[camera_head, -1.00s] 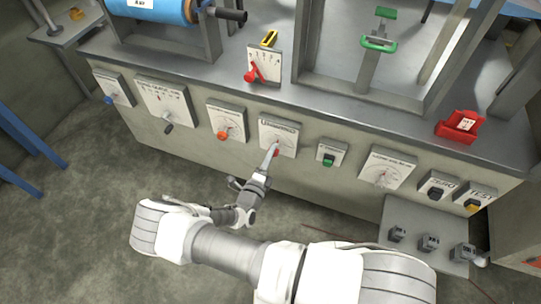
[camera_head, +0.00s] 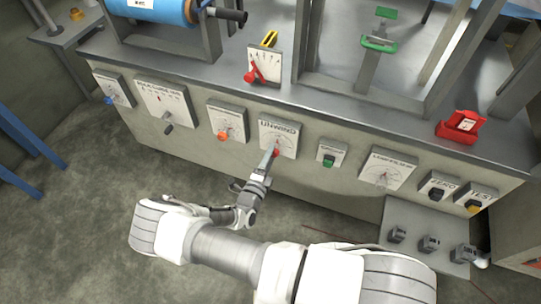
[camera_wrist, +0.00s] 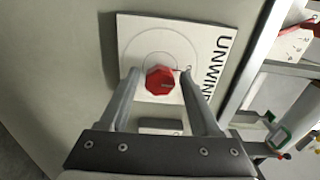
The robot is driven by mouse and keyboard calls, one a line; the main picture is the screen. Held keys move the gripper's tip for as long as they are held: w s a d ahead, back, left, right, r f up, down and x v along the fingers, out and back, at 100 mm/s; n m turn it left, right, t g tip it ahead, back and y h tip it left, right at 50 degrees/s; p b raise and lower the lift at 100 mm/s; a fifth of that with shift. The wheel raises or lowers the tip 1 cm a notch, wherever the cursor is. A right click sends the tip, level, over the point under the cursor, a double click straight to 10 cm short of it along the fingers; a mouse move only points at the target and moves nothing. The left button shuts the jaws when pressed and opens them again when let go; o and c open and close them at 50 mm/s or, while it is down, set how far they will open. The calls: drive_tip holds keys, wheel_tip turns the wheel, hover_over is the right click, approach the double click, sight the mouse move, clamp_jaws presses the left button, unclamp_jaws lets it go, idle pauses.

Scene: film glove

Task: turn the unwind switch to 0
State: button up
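The unwind switch is a red knob (camera_wrist: 160,80) on a white panel marked UNWIND (camera_wrist: 205,45). In the head view the panel (camera_head: 279,132) is on the front of the machine, with the red knob (camera_head: 276,153) at its lower part. My gripper (camera_wrist: 160,76) is open in front of the panel. Its two fingers stand on either side of the knob, with a small gap visible on each side. In the head view my gripper (camera_head: 269,157) reaches up to the knob and partly covers it. The pointer's setting is too small to read.
An orange-knob panel (camera_head: 226,123) is to the left of the unwind panel, and a green-button panel (camera_head: 331,153) to the right. Open floor lies in front of the machine.

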drive_tip(key=shift+o, duration=0.5)
drive_tip(key=p+v, duration=0.2)
drive_tip(key=v, duration=1.5)
drive_tip(key=shift+s+p, duration=0.2)
drive_tip(key=shift+p, duration=0.15)
drive_tip(key=shift+a+r, duration=0.1)
